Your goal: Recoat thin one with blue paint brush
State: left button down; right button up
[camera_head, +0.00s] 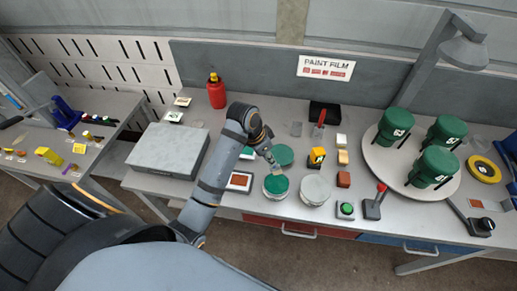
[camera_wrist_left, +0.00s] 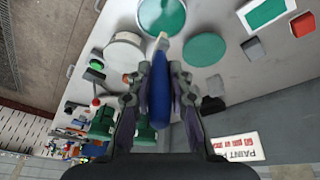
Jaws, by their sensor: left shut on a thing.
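My left gripper (camera_head: 268,148) is shut on a blue-handled brush (camera_wrist_left: 159,98), with its pale tip pointing away from the wrist. In the head view the gripper mostly hides the brush. The tip is close to a pale-rimmed green disc (camera_head: 276,187) and a plain green disc (camera_head: 284,155); I cannot tell whether it touches either. A grey-white disc (camera_head: 315,190) lies right of the rimmed one. The same rimmed green disc (camera_wrist_left: 162,14), plain green disc (camera_wrist_left: 205,49) and grey disc (camera_wrist_left: 125,50) show in the left wrist view. Which one is thin is unclear. My right gripper is not in view.
Numbered green pots (camera_head: 436,166) stand on a round tray (camera_head: 377,159) at the right. A yellow-black block (camera_head: 316,157), a red-topped lever (camera_head: 374,204) and a green button (camera_head: 346,209) are nearer. A red bottle (camera_head: 216,92) and grey slab (camera_head: 168,148) are left.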

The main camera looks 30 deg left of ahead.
aim_at(270, 169)
pick_arm(q)
jog(key=shift+s+d, duration=0.1)
jog(key=shift+d, duration=0.15)
jog(key=shift+a+f, duration=0.1)
jog(key=shift+a, duration=0.15)
jog(key=shift+a+f, duration=0.1)
jog(key=shift+f, duration=0.15)
jog(key=f, duration=0.4)
jog(key=shift+d+f, duration=0.2)
jog(key=shift+a+f, duration=0.1)
jog(key=shift+f, duration=0.4)
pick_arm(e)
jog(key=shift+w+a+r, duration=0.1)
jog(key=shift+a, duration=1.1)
pick_arm(q)
jog(key=shift+f, duration=0.5)
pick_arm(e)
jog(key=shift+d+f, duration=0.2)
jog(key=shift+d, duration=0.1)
pick_arm(q)
jog(key=shift+f, duration=0.1)
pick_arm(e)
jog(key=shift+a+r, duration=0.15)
